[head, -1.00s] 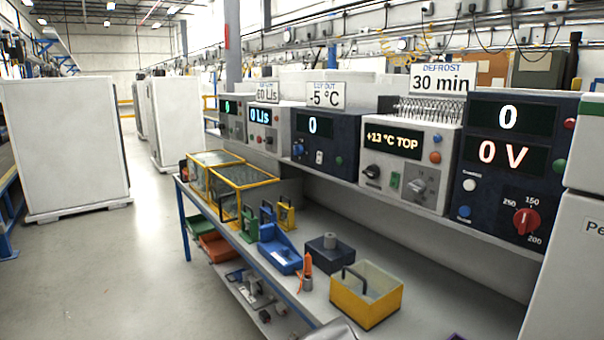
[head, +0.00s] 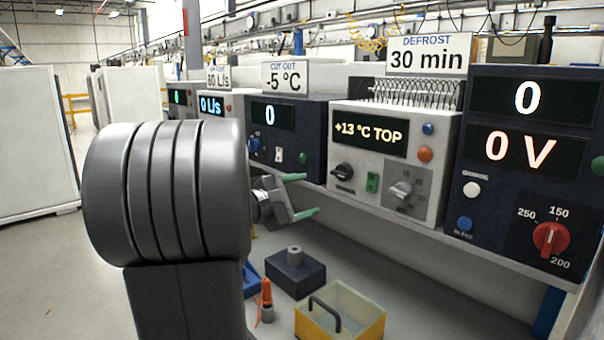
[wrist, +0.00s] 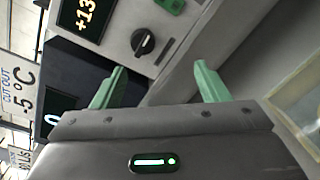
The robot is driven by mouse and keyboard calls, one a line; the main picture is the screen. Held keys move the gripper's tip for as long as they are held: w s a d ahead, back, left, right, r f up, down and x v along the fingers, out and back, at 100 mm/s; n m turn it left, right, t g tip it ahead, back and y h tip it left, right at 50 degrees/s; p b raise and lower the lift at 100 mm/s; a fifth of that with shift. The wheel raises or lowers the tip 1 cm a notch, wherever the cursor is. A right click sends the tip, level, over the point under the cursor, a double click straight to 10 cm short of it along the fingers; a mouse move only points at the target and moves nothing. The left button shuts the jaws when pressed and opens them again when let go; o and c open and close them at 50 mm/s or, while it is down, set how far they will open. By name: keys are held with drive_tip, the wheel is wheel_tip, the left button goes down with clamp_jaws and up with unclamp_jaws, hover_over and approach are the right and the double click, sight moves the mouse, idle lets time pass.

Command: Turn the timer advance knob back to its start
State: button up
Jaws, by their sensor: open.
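A white control box (head: 385,203) under the DEFROST 30 min sign shows "+13 °C TOP". It has a black knob (head: 342,171) at lower left and a grey knob (head: 401,190) with a scale at lower right. Their labels are too small to read, so I cannot tell which is the timer advance knob. My gripper (head: 309,194) is open and empty, with green fingers to the left of the black knob. In the wrist view, the black knob (wrist: 143,42) is beyond my gripper (wrist: 158,85), apart from both fingers.
A green rocker switch (head: 372,182) sits between the knobs. A dark box with a red dial (head: 550,238) stands to the right, and a blue box (head: 283,150) to the left.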

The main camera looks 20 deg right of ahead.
sight(338, 174)
drive_tip(key=shift+n+t+h, duration=0.3)
drive_tip(key=shift+n, duration=0.1)
drive_tip(key=p+x, duration=0.1)
drive_tip(key=x, duration=0.3)
drive_tip(key=w+x, duration=0.1)
drive_tip(key=x, duration=0.4)
drive_tip(key=w+a+r+p+x, duration=0.1)
drive_tip(key=x, duration=0.4)
drive_tip(key=shift+w+d+p, duration=0.25)
drive_tip(key=shift+p, duration=0.1)
drive_tip(key=shift+r, duration=0.1)
drive_tip(key=c, duration=1)
drive_tip(key=shift+n, duration=0.3)
